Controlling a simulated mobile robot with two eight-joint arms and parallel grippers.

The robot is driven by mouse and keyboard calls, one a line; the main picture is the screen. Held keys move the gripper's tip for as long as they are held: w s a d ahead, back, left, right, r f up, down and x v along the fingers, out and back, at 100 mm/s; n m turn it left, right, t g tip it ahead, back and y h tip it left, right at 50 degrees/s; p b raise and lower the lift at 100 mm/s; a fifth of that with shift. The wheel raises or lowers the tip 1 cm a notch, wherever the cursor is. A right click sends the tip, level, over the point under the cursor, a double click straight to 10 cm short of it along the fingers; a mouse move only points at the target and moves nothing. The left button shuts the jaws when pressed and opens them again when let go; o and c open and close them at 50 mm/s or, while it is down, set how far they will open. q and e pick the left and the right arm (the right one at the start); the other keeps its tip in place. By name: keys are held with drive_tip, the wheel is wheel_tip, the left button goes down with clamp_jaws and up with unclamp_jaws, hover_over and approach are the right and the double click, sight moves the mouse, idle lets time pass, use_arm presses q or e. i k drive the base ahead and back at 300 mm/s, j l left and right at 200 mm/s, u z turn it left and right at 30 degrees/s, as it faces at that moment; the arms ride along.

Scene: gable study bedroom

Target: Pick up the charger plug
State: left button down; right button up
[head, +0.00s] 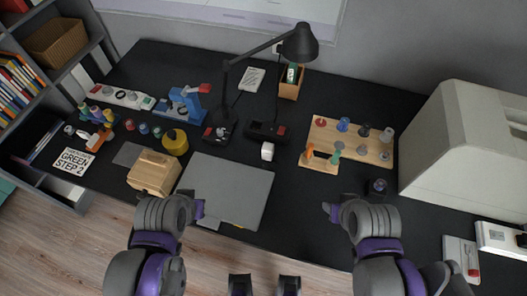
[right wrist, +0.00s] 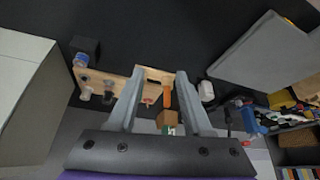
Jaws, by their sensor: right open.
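The charger plug appears to be the small white block (head: 267,151) on the black desk, just above the upper right corner of the grey laptop-like slab. In the right wrist view the white block (right wrist: 206,91) lies just right of the right finger, outside the jaws. My right gripper (head: 329,209) is open and empty, over the desk's front edge, below and to the right of the plug. In the right wrist view its two fingers (right wrist: 157,80) spread over the wooden peg board. My left gripper (head: 199,208) is near the slab's left side; its fingers are too small to judge.
The grey slab (head: 238,190) lies left of the plug. A wooden peg board (head: 375,152) with several coloured pegs stands to the right. A black lamp (head: 299,44) rises behind. A wooden box (head: 154,172) and a large beige machine (head: 460,150) flank the desk.

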sight(268, 150)
drive_tip(key=i+j, duration=0.1)
drive_tip(key=j, duration=0.3)
drive_tip(key=i+j, duration=0.15)
drive_tip(key=j, duration=0.3)
drive_tip(key=i+j, duration=0.1)
drive_tip(key=j, duration=0.3)
